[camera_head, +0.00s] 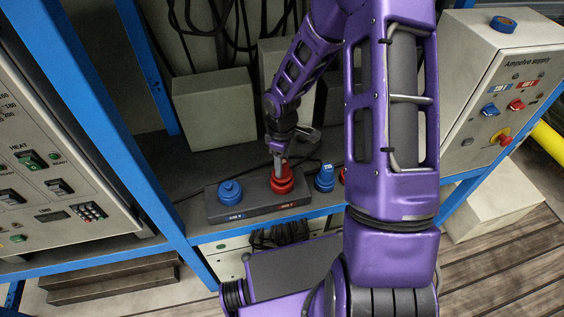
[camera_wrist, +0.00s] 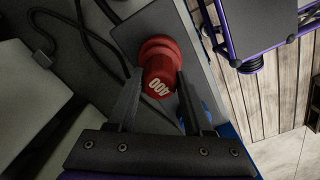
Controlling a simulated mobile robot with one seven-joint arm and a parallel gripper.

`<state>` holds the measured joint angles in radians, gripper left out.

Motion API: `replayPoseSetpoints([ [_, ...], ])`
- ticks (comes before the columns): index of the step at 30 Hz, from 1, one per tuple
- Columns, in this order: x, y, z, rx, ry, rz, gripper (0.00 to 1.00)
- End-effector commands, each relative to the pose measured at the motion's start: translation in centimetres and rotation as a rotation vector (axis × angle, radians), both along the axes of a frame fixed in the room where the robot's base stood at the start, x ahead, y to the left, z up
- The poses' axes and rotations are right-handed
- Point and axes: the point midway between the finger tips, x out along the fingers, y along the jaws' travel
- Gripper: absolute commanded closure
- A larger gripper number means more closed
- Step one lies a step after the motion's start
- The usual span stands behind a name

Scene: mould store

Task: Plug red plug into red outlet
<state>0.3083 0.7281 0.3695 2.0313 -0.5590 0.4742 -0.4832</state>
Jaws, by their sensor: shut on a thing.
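The red plug (camera_wrist: 160,84), marked 400, is between the two fingers of my gripper (camera_wrist: 158,76) in the wrist view. In the head view my gripper (camera_head: 279,160) points down and holds the red plug (camera_head: 280,170) at the red outlet (camera_head: 283,187). The outlet's red collar (camera_wrist: 160,46) shows behind the plug in the wrist view. The plug is in line with the outlet and appears to touch it; how deep it sits is hidden. The dark outlet box (camera_head: 254,208) also carries a blue outlet (camera_head: 230,191) to the left.
A blue plug (camera_head: 325,178) stands right of the box. Black cables (camera_wrist: 85,25) run beside the box. Grey boxes (camera_head: 214,110) stand behind, and a blue frame post (camera_head: 130,160) rises at left.

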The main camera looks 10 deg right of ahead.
Motion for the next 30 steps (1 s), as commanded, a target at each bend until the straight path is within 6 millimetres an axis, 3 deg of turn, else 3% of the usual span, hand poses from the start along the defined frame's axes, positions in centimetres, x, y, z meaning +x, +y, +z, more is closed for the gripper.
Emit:
replayPoseSetpoints([
  [30,0.0,-0.1,-1.5,-0.001,-0.001,0.0,1.0],
])
